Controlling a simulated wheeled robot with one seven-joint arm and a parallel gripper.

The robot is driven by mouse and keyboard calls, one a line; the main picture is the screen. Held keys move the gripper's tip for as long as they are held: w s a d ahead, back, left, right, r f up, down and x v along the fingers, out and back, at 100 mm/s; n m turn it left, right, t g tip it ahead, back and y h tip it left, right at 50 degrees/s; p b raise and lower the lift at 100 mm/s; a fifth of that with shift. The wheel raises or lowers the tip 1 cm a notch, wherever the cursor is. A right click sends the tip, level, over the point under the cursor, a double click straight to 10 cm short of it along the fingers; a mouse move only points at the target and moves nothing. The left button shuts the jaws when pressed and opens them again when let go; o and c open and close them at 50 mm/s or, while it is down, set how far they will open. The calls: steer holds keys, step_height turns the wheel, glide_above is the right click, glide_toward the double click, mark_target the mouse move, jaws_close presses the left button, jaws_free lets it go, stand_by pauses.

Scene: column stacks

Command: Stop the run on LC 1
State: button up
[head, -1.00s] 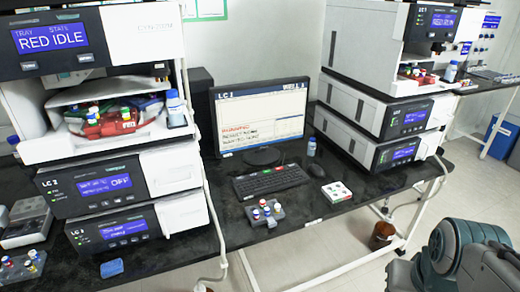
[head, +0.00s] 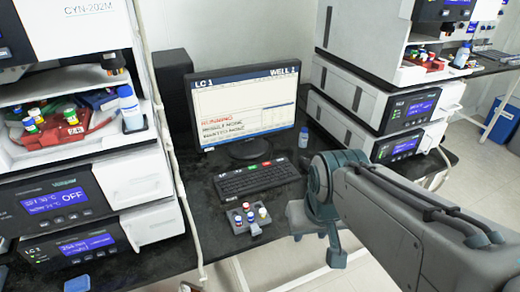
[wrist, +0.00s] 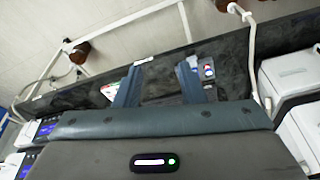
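The monitor (head: 246,103) stands at the back of the bench in the head view. Its screen is headed LC 1 and WELL 1, with a red line that seems to read RUNNING. The black keyboard (head: 257,179) lies in front of it, with a few green and red keys along its far edge. My gripper (head: 318,240) is right of the keyboard and nearer the bench's front, apart from it. In the wrist view my gripper (wrist: 160,88) has its two fingers apart with nothing held between them. The keyboard cannot be made out clearly there.
A small vial rack (head: 248,221) sits in front of the keyboard; its vials show in the wrist view (wrist: 207,70). A bottle (head: 303,138) stands right of the monitor. Instrument stacks stand left (head: 85,205) and right (head: 360,120). A blue bin (head: 502,118) is far right.

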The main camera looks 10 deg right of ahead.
steer(key=shift+a, duration=0.15)
jaws_close()
stand_by(1.8)
